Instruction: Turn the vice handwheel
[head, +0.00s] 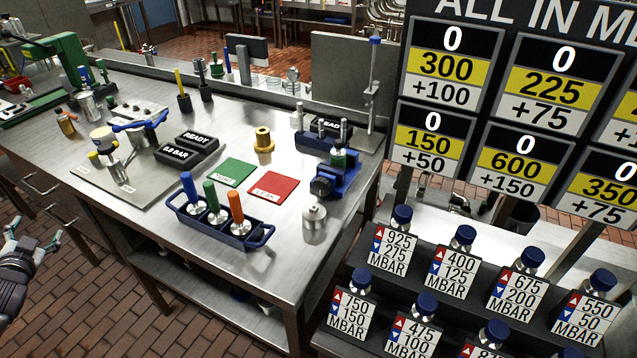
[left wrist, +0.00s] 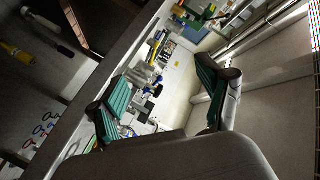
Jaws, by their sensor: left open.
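The blue vice (head: 345,176) stands near the right end of the steel table in the head view. Its dark round handwheel (head: 321,187) faces the front left. My left gripper (head: 32,234) is at the left edge of the head view, off the table's front side and far from the vice. In the left wrist view its two green-padded fingers (left wrist: 165,95) are spread wide with nothing between them. I cannot make out the vice in that view. My right gripper does not show.
A blue rack (head: 245,236) with three coloured handles stands at the table's front edge. A metal weight (head: 314,222) stands just in front of the vice. Green (head: 232,172) and red (head: 273,188) mats lie left of it. A dark stepped stand (head: 400,280) with labelled bottles is at right.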

